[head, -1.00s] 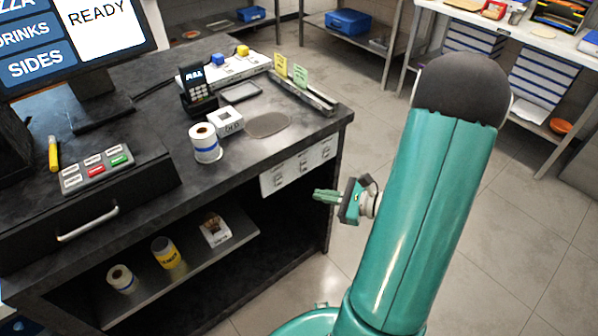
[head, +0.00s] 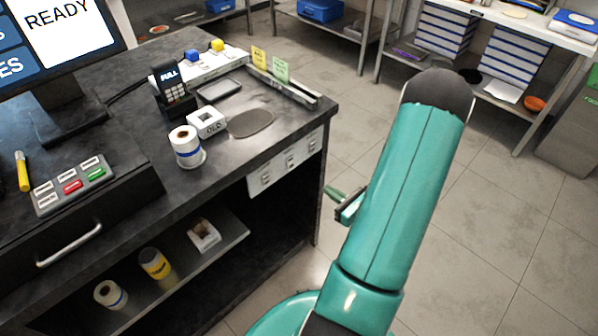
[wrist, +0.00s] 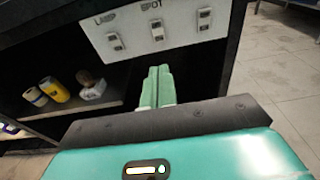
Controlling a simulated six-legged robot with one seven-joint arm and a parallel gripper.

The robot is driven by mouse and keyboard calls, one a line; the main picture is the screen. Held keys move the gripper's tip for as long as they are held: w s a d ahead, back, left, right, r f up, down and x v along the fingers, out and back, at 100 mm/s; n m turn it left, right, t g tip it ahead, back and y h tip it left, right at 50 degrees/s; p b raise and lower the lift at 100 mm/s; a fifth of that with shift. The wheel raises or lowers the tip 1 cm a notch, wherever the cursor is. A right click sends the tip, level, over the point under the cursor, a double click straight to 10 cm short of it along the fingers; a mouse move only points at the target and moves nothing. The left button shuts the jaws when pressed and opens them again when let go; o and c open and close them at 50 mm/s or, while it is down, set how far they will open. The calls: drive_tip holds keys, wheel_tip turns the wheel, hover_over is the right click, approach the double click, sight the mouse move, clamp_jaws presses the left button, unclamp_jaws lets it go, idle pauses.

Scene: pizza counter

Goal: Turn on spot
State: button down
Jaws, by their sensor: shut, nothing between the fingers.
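A pale switch panel (head: 265,179) is fixed to the right part of the counter front, just under the top. In the wrist view the panel (wrist: 178,37) carries three switches: a left one (wrist: 115,42), a middle one (wrist: 157,30) and a right one (wrist: 204,19). I cannot tell the switch positions. My gripper (head: 328,188) is shut and empty, at the panel's lower right in the head view and below it in the wrist view (wrist: 158,71). My arm hides its wrist.
An open shelf (head: 190,260) below holds several items. Tiled floor (head: 470,235) is clear on the right.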

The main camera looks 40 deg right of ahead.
sight(292, 167)
drive_tip(key=w, duration=0.4)
drive_tip(key=w+f, duration=0.1)
drive_tip(key=w, duration=0.8)
drive_tip(key=shift+w+a+f, duration=0.2)
drive_tip(key=shift+w+f, duration=0.1)
drive_tip(key=shift+w, duration=0.1)
drive_tip(key=shift+w+f, duration=0.1)
drive_tip(key=shift+w, duration=0.1)
drive_tip(key=shift+s, duration=0.1)
